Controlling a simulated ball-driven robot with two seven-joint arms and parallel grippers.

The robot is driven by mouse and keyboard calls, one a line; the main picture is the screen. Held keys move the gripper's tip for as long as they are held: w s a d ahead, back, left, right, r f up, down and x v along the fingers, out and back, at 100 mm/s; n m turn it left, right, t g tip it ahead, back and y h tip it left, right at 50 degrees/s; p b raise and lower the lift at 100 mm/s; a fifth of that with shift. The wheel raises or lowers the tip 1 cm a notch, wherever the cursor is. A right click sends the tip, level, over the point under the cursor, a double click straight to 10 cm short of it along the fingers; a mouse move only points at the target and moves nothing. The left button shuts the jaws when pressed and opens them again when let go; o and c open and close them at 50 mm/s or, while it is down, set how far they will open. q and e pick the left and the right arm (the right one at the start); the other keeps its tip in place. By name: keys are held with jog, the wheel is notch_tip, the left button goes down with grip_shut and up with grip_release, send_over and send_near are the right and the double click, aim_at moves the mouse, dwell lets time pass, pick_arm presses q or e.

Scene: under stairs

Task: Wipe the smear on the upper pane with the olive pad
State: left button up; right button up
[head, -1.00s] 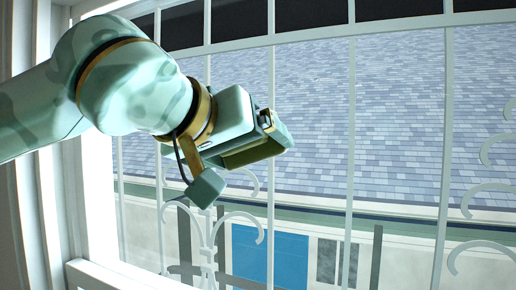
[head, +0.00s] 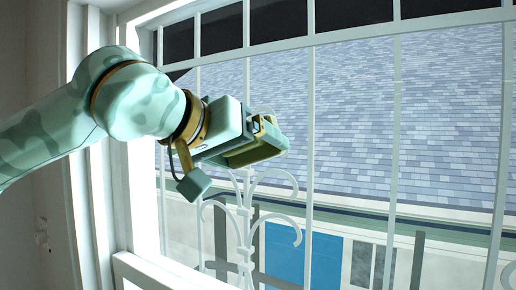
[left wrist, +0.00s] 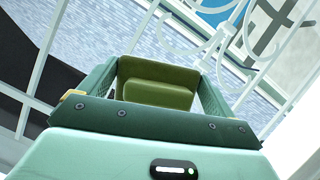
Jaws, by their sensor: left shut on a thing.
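My left gripper (head: 266,138) reaches in from the left in the head view, in front of the barred window. It is shut on the olive pad (head: 256,154), whose edge shows below and between the fingers. In the left wrist view the olive pad (left wrist: 158,84) sits between the two green fingers, with the window bars beyond. The upper pane (head: 350,110) shows a bluish tiled roof behind it. I cannot make out a smear; part of the glass is hidden behind the gripper. I cannot tell whether the pad touches the glass. My right gripper is not in view.
White upright bars (head: 310,180) and curled ironwork (head: 245,215) cross the window below and right of the gripper. The white window frame (head: 120,190) stands close under my left arm. A bare wall (head: 35,220) is at the far left.

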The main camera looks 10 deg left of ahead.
pick_arm(q)
jog(key=shift+w+a, duration=0.2)
jog(key=shift+a, duration=0.3)
jog(key=shift+w+a, duration=0.15)
jog(key=shift+a, duration=0.35)
jog(key=shift+d, duration=0.15)
jog(key=shift+s, duration=0.5)
jog(key=shift+s+a+b, duration=0.15)
jog(key=shift+s+a, duration=0.2)
jog(key=shift+s, duration=0.45)
jog(key=shift+s+a+b, duration=0.15)
jog(key=shift+s+a, duration=0.2)
jog(key=shift+s, duration=0.4)
jog(key=shift+s+a+b, duration=0.15)
jog(key=shift+s+a, duration=0.2)
jog(key=shift+s, duration=0.45)
jog(key=s, duration=0.1)
jog(key=s+a, duration=0.1)
jog(key=s, duration=0.1)
jog(key=shift+w, duration=0.15)
